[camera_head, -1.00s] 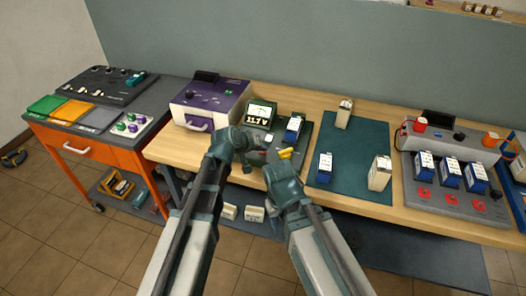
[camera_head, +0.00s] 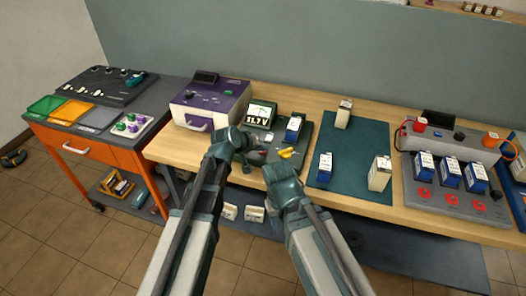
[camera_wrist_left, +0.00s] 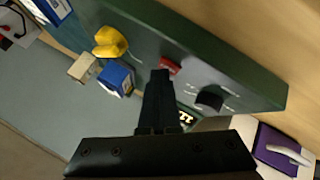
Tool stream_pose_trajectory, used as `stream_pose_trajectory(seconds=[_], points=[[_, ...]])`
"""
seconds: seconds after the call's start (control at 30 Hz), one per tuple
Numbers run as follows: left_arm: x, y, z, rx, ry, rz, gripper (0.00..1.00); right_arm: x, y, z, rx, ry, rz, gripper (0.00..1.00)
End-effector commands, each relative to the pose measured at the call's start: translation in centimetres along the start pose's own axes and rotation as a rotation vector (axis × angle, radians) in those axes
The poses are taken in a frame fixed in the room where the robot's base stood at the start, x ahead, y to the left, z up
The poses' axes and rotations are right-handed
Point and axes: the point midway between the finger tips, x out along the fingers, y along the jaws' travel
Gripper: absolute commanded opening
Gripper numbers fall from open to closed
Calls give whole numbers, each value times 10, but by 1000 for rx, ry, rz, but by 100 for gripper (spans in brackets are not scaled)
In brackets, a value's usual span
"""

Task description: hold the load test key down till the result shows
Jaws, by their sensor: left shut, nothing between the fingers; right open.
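The green load tester stands on the wooden bench, its lit screen (camera_head: 261,114) reading what looks like 11.7 V. A blue battery (camera_head: 293,129) stands at its right side, and a yellow clamp or handle (camera_head: 286,153) is at its front. In the left wrist view a red key (camera_wrist_left: 171,65) and a dark knob (camera_wrist_left: 209,98) show on the tester's panel. My left gripper (camera_wrist_left: 160,73) is shut and empty, its tips at the red key's edge; I cannot tell how far the key is pressed. My right gripper (camera_head: 277,163) is open, just in front of the tester.
A purple-topped device (camera_head: 210,97) stands left of the tester. A green mat (camera_head: 350,150) with several batteries lies to the right, then a grey rack (camera_head: 440,190) holding blue batteries. An orange cart (camera_head: 60,145) stands at the far left.

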Motion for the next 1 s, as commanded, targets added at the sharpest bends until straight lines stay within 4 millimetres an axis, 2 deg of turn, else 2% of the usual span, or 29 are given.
stream_pose_trajectory(seconds=[0.47,0.83,1.0], points=[[0,0,0,0,-1,0,0,0,0,0,0,0,0,50],[-11,8,-8,0,0,0,0,-15,2,1,0,0,0,50],[-11,8,-8,0,0,0,0,-16,2,1,0,0,0,50]])
